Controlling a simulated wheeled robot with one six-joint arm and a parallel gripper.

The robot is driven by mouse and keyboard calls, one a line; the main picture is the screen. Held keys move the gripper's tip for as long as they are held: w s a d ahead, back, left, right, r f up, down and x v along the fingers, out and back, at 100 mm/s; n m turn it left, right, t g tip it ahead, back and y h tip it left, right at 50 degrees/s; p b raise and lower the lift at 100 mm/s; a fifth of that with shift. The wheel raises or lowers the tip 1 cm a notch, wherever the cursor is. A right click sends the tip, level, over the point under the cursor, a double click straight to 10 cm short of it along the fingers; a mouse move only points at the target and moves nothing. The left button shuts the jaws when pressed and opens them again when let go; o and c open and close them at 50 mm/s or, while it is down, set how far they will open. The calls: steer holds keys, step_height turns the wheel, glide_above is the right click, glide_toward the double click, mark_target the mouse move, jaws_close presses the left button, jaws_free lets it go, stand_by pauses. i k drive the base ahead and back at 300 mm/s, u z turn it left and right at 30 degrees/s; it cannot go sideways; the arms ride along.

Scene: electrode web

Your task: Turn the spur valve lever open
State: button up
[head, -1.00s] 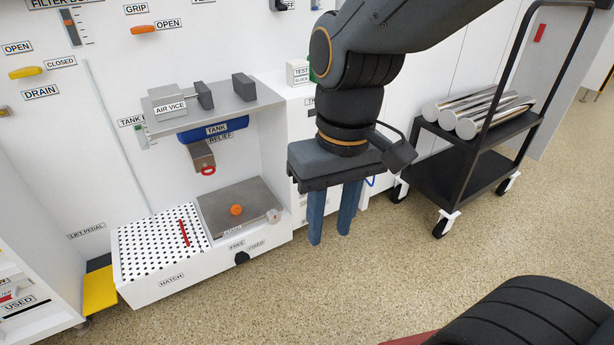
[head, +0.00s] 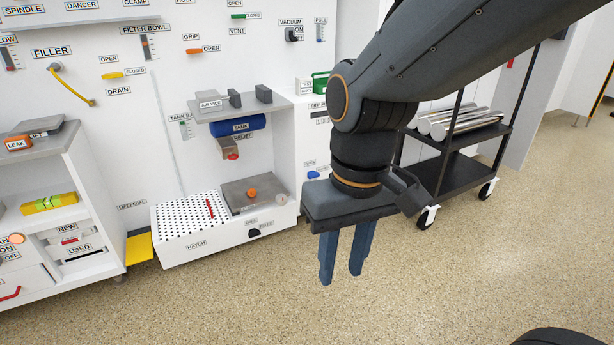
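No label reading "spur" is legible in the head view, so I cannot tell which lever is the spur valve's. Several small levers show on the white wall: a yellow one (head: 112,75) by the open, closed and drain labels, an orange one (head: 193,51) by grip and open, and a green one (head: 238,16) above vent. A small blue handle (head: 314,174) sits low on the panel just behind my gripper. My gripper (head: 341,279) points down over the floor, its two blue fingers apart with nothing between them. It touches nothing.
A white hatch box (head: 195,245) with a perforated top juts from the wall, a yellow pedal (head: 139,248) beside it. A white shelf unit (head: 95,262) stands at left, a black cart (head: 448,170) with metal rolls at right. The speckled floor in front is clear.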

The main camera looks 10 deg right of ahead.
mark_target(311, 175)
steer(key=u, duration=0.45)
steer(key=i, duration=1.65)
steer(key=z, duration=2.1)
steer(key=k, duration=0.8)
steer(key=u, duration=0.55)
steer(key=i, duration=0.5)
steer(key=u, duration=0.05)
